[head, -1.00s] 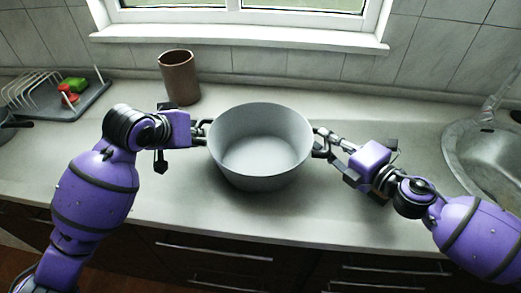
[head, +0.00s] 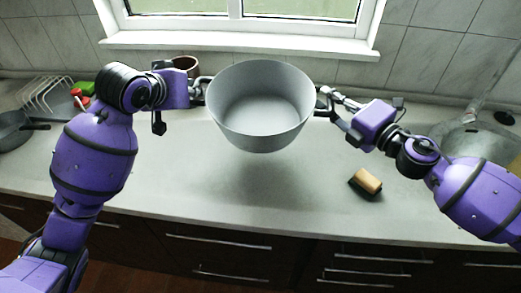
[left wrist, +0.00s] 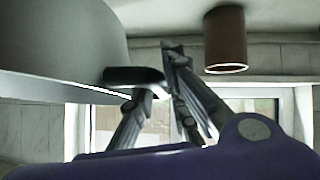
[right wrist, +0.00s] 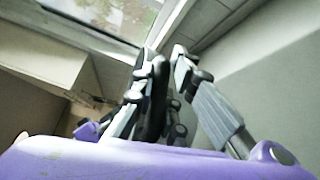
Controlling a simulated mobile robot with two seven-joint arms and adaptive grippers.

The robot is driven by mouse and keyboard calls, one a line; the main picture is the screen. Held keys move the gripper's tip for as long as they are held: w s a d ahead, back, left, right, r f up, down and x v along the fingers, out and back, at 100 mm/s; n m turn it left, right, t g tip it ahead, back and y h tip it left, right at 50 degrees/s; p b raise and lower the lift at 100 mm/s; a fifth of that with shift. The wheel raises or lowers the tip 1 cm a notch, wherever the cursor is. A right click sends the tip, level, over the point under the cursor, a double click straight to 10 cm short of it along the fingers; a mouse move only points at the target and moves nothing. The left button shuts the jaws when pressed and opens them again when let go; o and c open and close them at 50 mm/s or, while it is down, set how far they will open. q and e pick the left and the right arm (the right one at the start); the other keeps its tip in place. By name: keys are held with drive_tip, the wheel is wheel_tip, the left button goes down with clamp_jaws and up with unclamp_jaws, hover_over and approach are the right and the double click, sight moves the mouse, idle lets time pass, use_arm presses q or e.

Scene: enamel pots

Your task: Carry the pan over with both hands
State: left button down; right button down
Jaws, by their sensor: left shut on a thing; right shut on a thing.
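The grey pan (head: 262,105) hangs above the counter in the head view, roughly level, with a soft shadow on the counter below it. It looks empty inside. My left gripper (head: 203,90) is shut on its left handle; the left wrist view shows the pan's wall (left wrist: 55,45) and the fingers (left wrist: 160,85) at the dark handle. My right gripper (head: 325,102) is shut on its right handle; in the right wrist view the fingers (right wrist: 160,90) close around a dark bar, and the pan's body is hard to make out there.
A brown cup (head: 186,65) stands behind my left gripper, partly hidden. A sponge (head: 366,182) lies on the counter (head: 270,205) at right. A dish rack (head: 45,92) and a dark frying pan (head: 14,130) are at left, a sink (head: 470,140) at right. The front middle counter is clear.

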use_arm(q)
drive_tip(key=shift+s+d, duration=0.15)
drive_tip(key=shift+d, duration=0.1)
use_arm(e)
drive_tip(key=shift+s+r, duration=0.1)
